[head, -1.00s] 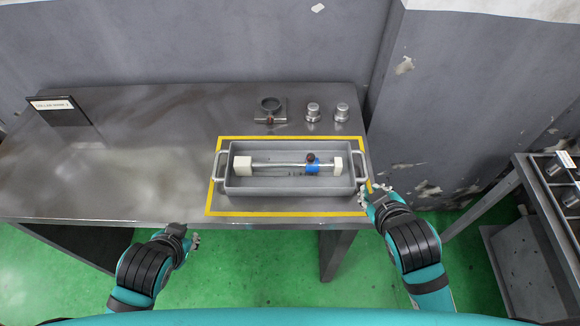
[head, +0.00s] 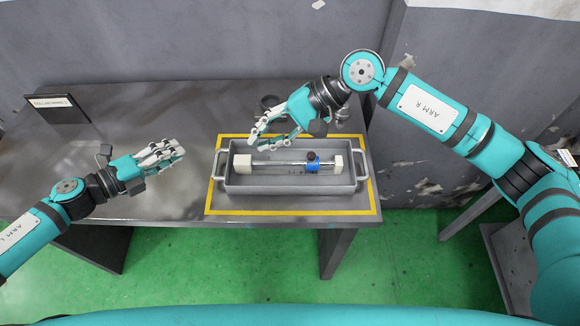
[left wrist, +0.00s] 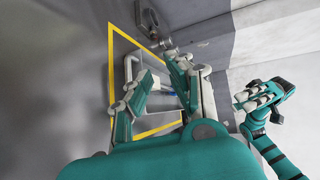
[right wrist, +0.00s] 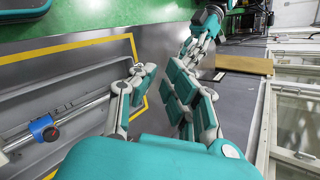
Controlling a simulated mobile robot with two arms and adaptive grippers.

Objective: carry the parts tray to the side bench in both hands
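The grey parts tray (head: 290,189) sits on the workbench inside a yellow outline, with a handle at each end. In it lies a metal rod with white end blocks, a blue collar (head: 312,163) and a dark knob. My left gripper (head: 176,152) is open and empty, left of the tray's left handle (head: 219,164) and apart from it. My right gripper (head: 262,136) is open and empty over the tray's back edge, left of its middle, away from the right handle (head: 363,165). The tray also shows in the right wrist view (right wrist: 85,72). The side bench (head: 568,157) is mostly hidden behind my right arm.
A small sign (head: 58,108) stands at the workbench's back left. A ring-shaped holder (head: 270,101) and metal caps behind the tray are partly covered by my right arm. The workbench's left part (head: 60,165) is bare. Green floor (head: 420,270) shows between the benches.

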